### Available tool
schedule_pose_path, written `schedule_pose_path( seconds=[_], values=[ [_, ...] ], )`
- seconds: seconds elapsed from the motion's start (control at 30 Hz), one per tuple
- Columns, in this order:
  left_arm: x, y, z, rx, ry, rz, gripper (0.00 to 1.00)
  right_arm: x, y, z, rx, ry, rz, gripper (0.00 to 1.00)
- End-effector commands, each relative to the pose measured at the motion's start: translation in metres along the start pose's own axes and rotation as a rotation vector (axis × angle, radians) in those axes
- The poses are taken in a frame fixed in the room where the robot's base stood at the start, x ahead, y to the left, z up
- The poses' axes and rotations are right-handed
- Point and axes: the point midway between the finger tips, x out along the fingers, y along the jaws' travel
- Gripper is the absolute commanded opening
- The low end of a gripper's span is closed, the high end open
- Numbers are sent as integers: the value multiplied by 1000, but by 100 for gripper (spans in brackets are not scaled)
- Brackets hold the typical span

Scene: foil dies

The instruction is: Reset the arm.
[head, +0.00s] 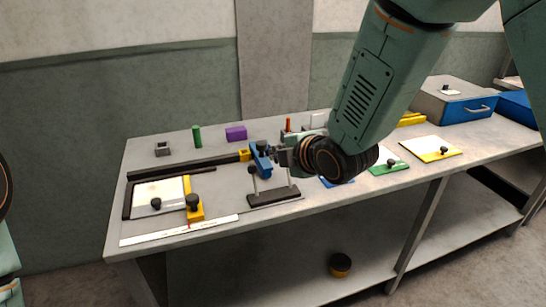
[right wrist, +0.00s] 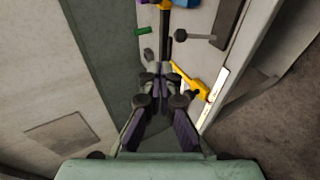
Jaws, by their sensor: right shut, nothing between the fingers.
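My right arm (head: 365,95) reaches down over the bench from the upper right. My right gripper (head: 279,157) points left beside the blue head of a small press stand (head: 262,160); I cannot tell whether they touch. In the right wrist view the right gripper (right wrist: 159,76) has its fingers together with nothing between them, above the bench's left end. Only dark and green parts of my left arm (head: 4,188) show at the left edge; its gripper is out of view.
The bench (head: 225,218) holds a white plate with a black knob (head: 157,192), a yellow clamp (head: 194,208), a white ruler (head: 180,230), a green cylinder (head: 196,136) and a purple block (head: 236,133). Green-edged (head: 389,168) and yellow-edged (head: 432,148) plates lie right. A blue drawer box (head: 462,109) stands behind.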

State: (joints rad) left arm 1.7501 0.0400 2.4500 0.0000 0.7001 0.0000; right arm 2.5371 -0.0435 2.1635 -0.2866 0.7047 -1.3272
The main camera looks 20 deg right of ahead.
Motion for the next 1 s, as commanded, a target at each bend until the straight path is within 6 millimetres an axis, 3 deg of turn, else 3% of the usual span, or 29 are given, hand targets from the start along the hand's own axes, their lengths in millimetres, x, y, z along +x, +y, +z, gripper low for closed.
schedule_pose_path(
  seconds=[0.57, 0.77, 0.87, 0.97, 1.0],
  values=[
    [0, 0, 0, 0, 0, 0, 57, -6, 0, 0, 17, 0, 0, 0],
    [0, 0, 0, 0, 0, 0, 57, -8, -6, 4, 301, -18, -7, 0],
    [1, 0, 0, 0, 0, 0, 57, -12, -24, 9, 549, -51, -31, 0],
    [7, 0, 0, 0, 0, 0, 57, -11, -76, 15, 811, -116, -101, 0],
    [10, 0, 0, 0, 0, 0, 57, -12, -103, 18, 919, -153, -135, 0]
  ],
)
